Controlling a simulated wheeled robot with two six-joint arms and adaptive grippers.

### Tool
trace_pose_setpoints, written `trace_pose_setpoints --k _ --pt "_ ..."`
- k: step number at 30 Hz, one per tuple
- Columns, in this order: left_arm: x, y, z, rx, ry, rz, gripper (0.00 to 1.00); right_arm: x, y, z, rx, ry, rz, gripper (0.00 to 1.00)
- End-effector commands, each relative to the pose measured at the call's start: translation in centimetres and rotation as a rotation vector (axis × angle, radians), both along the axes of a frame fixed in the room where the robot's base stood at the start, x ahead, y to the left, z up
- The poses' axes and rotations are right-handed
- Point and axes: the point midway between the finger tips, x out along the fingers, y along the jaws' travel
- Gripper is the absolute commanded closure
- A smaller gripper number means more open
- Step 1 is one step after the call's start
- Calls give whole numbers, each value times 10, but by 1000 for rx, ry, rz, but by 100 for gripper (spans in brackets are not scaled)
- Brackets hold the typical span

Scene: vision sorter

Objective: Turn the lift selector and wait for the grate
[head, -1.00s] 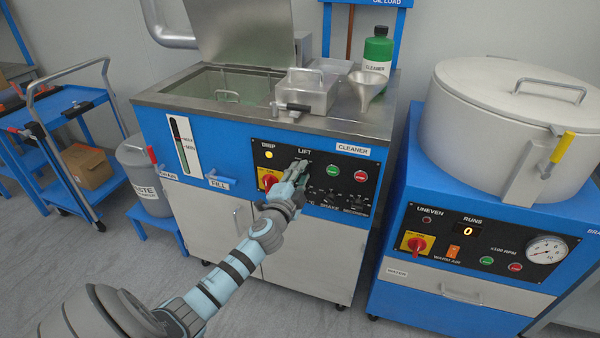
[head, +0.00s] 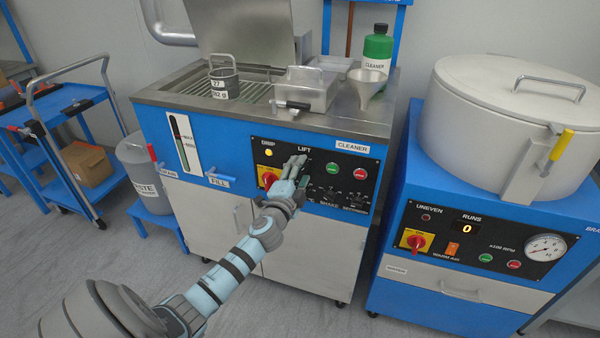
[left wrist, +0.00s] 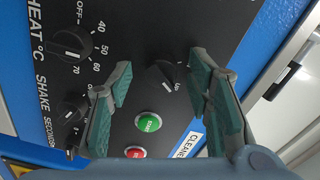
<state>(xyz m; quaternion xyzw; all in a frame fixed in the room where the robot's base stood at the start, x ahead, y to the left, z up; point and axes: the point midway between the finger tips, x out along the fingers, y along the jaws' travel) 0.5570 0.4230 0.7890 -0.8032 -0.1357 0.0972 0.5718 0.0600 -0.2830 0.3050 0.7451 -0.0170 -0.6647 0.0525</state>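My left gripper (head: 293,167) is at the control panel below the word LIFT. In the left wrist view my left gripper (left wrist: 160,82) is open, its two green-padded fingers apart on either side of the black lift selector (left wrist: 165,74). A gap shows between the knob and each finger. In the head view the fingers hide the knob. The slatted grate (head: 190,84) is up near the rim of the steel tank. A grey basket (head: 223,84) with a label and an upright handle stands on it. My right gripper is not in view.
A yellow lamp (head: 268,152) on the panel is lit. A red rotary switch (head: 267,177) is left of my fingers. A green button (head: 332,169) and a red button (head: 359,173) are on the right. A steel box (head: 305,92) and a funnel (head: 366,86) stand on the tank top.

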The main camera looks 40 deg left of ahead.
Motion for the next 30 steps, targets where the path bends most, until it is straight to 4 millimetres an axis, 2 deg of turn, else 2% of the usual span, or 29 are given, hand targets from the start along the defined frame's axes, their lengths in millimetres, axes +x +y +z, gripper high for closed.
trace_pose_setpoints --k 5,8,15,18,21,30 --pt "-2 -1 0 0 0 0 54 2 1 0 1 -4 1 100" --pt "-14 -5 -1 2 1 -1 54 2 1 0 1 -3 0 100" --pt "-75 -27 -1 0 2 -3 54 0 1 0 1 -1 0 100" --pt "-97 -34 -1 0 2 -3 54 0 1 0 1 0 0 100" --pt "-109 -39 0 0 2 -1 54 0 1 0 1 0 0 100" --pt "-113 -40 0 0 0 -1 54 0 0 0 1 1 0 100"
